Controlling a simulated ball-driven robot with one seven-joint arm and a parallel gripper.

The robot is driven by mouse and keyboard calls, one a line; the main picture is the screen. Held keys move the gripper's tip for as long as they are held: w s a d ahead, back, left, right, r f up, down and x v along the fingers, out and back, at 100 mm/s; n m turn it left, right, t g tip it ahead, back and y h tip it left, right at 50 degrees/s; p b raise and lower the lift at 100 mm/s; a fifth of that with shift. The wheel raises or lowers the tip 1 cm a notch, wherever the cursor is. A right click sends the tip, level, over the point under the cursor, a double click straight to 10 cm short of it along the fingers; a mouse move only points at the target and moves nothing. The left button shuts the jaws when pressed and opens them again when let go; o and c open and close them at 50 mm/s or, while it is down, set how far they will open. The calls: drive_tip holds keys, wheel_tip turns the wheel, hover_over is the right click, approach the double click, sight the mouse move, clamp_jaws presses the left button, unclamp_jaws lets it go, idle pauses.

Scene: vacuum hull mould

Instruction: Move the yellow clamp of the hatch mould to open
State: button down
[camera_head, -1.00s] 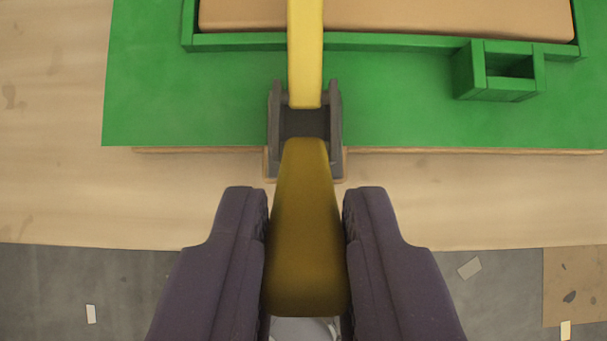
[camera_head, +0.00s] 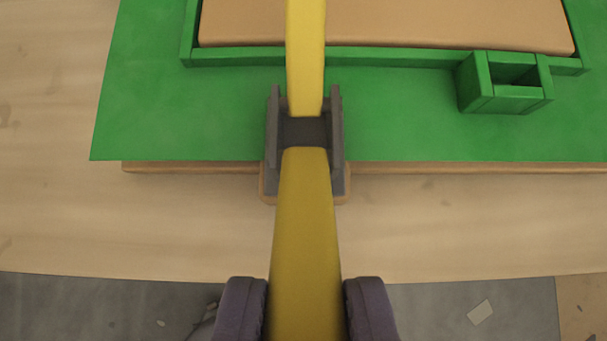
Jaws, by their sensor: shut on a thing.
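The yellow clamp (camera_head: 306,215) runs up the middle of the head view. Its near part is a wide handle that reaches the bottom edge of the picture. Its narrow yellow bar (camera_head: 306,60) reaches over the green mould frame. A dark grey bracket (camera_head: 337,135) holds the clamp between its two side plates at the front edge of the green mould (camera_head: 190,130). My gripper (camera_head: 306,310) has its two purple fingers on either side of the handle, shut on it. The handle's near end is out of view.
A tan panel (camera_head: 390,25) lies inside the green frame. A small open green box (camera_head: 505,82) stands at the frame's front right. The pale wooden table top (camera_head: 150,225) is clear in front. Grey floor (camera_head: 440,310) shows beyond its edge.

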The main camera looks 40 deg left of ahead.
drive_tip(key=shift+s+f, duration=0.1)
drive_tip(key=shift+f, duration=0.05)
drive_tip(key=shift+s+d+f+b, duration=0.2)
drive_tip(key=shift+f+b, duration=0.2)
drive_tip(key=c, duration=0.9)
unclamp_jaws()
drive_tip(key=shift+r, duration=0.15)
drive_tip(key=shift+p+v, duration=2.1)
drive_tip(key=shift+v, duration=1.4)
drive_tip(key=shift+a, duration=0.1)
